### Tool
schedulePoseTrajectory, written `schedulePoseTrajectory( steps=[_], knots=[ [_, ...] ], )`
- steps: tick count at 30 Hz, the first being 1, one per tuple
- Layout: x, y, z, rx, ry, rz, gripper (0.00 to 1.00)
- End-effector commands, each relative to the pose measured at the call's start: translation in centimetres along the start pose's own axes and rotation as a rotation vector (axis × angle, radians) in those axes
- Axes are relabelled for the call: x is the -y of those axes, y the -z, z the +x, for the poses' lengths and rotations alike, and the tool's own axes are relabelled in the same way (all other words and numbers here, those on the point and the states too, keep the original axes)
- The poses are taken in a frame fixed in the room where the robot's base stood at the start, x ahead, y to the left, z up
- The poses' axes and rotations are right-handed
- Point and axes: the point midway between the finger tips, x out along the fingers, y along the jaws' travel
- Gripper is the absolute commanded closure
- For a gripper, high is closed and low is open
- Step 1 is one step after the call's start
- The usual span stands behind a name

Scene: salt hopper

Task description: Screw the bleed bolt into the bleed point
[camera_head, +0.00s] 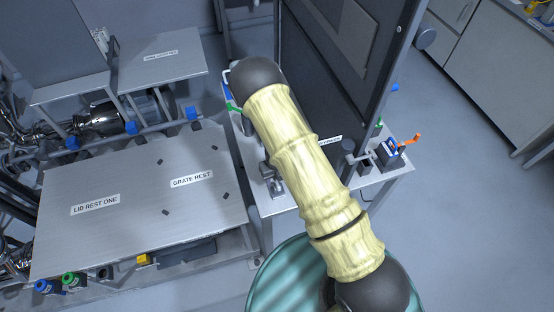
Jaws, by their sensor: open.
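I cannot make out the bleed bolt or the bleed point for certain in the head view. My arm, in a pale yellow sleeve with dark joints, crosses the middle of the view and covers much of the small metal bench (385,194). A small grey metal piece (272,180) shows at the arm's left edge over this bench; I cannot tell what it is. My gripper's fingers do not show, so its place relative to the bolt is hidden.
A wide metal table (130,235) with labels "LID REST ONE" and "GRATE REST" lies left, its top otherwise mostly clear. A dark upright panel (330,60) stands behind the arm. An orange-handled fitting (411,140) is on the bench's right. Open floor lies right.

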Motion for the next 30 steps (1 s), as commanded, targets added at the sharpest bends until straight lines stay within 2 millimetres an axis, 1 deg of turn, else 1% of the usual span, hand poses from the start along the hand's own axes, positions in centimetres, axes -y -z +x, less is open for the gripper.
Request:
schedulePoseTrajectory(
  steps=[3, 18, 21, 24, 30],
  knots=[
    [-0.1, -0.1, -2.3, 0.004, 0.001, -0.003, 0.52],
    [-0.1, -0.1, -12.2, 0.004, 0.000, -0.001, 0.52],
    [-0.1, -0.1, -13.7, 0.003, 0.000, -0.002, 0.52],
    [0.0, 0.0, -14.5, 0.001, 0.000, 0.000, 0.52],
    [0.0, 0.0, -14.8, 0.000, 0.000, 0.001, 0.52]
  ],
)
